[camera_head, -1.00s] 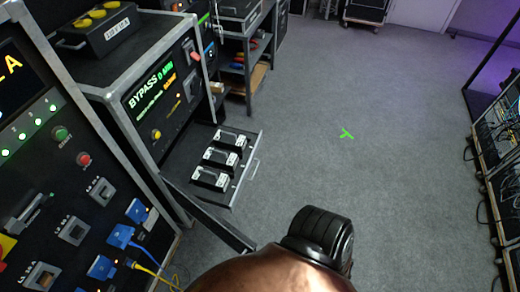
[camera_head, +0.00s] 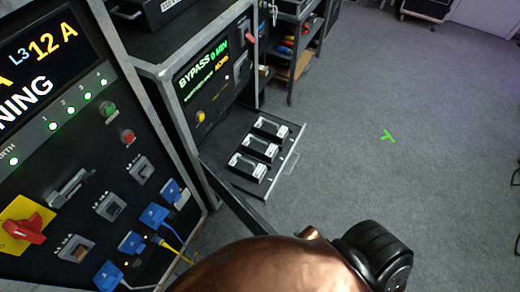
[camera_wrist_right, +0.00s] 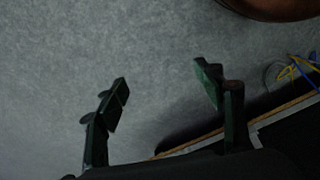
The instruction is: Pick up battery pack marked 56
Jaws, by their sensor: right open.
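Three black battery packs with white ends and handles lie in a row in a pulled-out drawer (camera_head: 283,177) in the head view: a far pack (camera_head: 270,129), a middle pack (camera_head: 258,148) and a near pack (camera_head: 246,166). Their numbers are too small to read, so I cannot tell which is 56. My right gripper (camera_wrist_right: 160,88) is open and empty in the right wrist view, over grey carpet. In the head view my arm fills the bottom, and its gripper is not seen. My left gripper is not in view.
The drawer belongs to a cabinet with a BYPASS display (camera_head: 205,68). An open door panel (camera_head: 233,197) stands out below the drawer. A power panel with blue plugs (camera_head: 153,215) and cables is at left.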

